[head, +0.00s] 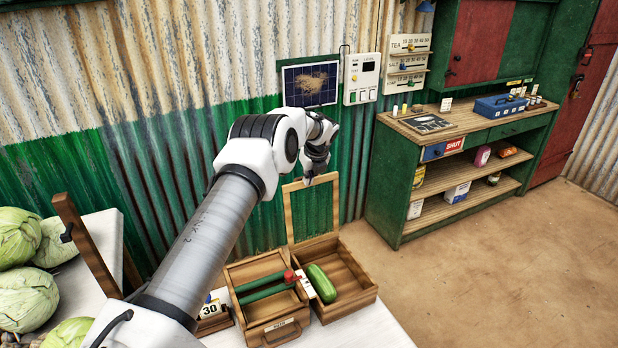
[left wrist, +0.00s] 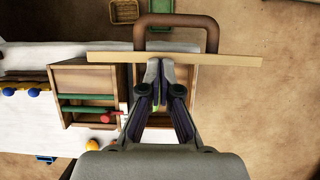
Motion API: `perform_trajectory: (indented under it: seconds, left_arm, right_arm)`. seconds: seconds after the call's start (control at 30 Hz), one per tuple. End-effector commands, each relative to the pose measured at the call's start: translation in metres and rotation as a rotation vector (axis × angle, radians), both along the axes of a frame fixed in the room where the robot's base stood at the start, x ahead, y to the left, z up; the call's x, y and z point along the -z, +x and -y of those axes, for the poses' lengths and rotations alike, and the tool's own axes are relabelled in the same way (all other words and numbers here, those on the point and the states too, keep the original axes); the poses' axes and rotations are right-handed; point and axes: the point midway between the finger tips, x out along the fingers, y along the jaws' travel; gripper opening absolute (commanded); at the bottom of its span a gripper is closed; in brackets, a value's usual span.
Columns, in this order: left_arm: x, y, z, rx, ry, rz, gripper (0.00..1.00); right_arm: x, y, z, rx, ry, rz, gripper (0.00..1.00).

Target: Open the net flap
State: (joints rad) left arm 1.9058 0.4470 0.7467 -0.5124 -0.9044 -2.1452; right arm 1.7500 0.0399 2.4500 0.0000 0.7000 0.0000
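The net flap (head: 312,213), a wooden frame with green showing through it, stands about upright at the back of the right compartment of a wooden box (head: 365,291). In the left wrist view I see the flap edge-on as a pale bar (left wrist: 225,60), with a brown handle (left wrist: 177,20) on its far side. My left gripper (head: 318,178) is at the flap's top edge. In the left wrist view its fingertips (left wrist: 160,66) are together and meet or overlap the bar; I see nothing between them. A green cucumber-like vegetable (head: 321,283) lies in the open right compartment. My right gripper is out of view.
The left compartment (head: 238,268) holds green bars and a red knob (head: 289,276). Cabbages (head: 25,295) lie on the left. A solar panel (head: 311,82) hangs behind my arm. A green shelf unit (head: 391,190) stands right. Floor is clear.

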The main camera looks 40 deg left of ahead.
Motion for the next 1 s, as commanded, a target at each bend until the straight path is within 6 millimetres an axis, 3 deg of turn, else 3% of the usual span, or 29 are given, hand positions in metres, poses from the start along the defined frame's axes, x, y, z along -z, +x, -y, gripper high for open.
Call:
perform_trajectory:
  seconds: [0.2,0.37,0.8,1.0]
  left_arm:
    - [0.007,-0.004,0.0,-0.003,-0.004,-0.012,0.0]
    - [-0.003,-0.004,0.003,-0.002,-0.003,-0.009,0.0]
    - [-0.101,-0.017,0.041,0.0,0.003,0.002,0.0]
    - [-0.115,-0.02,0.046,-0.059,-0.005,0.025,0.0]
  right_arm:
    - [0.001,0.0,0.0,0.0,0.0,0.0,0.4]
    - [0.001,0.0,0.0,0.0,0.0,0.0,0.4]
    - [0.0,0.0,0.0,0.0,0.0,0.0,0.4]
    - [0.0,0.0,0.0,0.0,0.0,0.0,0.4]
